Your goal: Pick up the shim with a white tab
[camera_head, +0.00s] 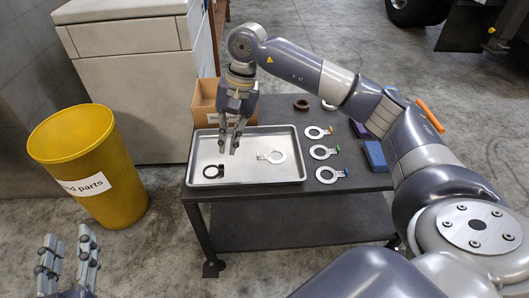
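A silver ring-shaped shim with a pale, whitish tab (279,157) lies flat in the metal tray, right of its middle; its tab points left. My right gripper (229,146) hangs fingers-down over the tray's left-middle part, left of this shim and apart from it. Its fingers are apart with nothing seen between them. My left gripper (68,264) is at the bottom left, away from the table, fingers up, open and empty. Three more silver shims lie on the table right of the tray: orange-tabbed (315,132), green-tabbed (319,152) and blue-tabbed (326,175).
A yellow bin (113,195) stands left.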

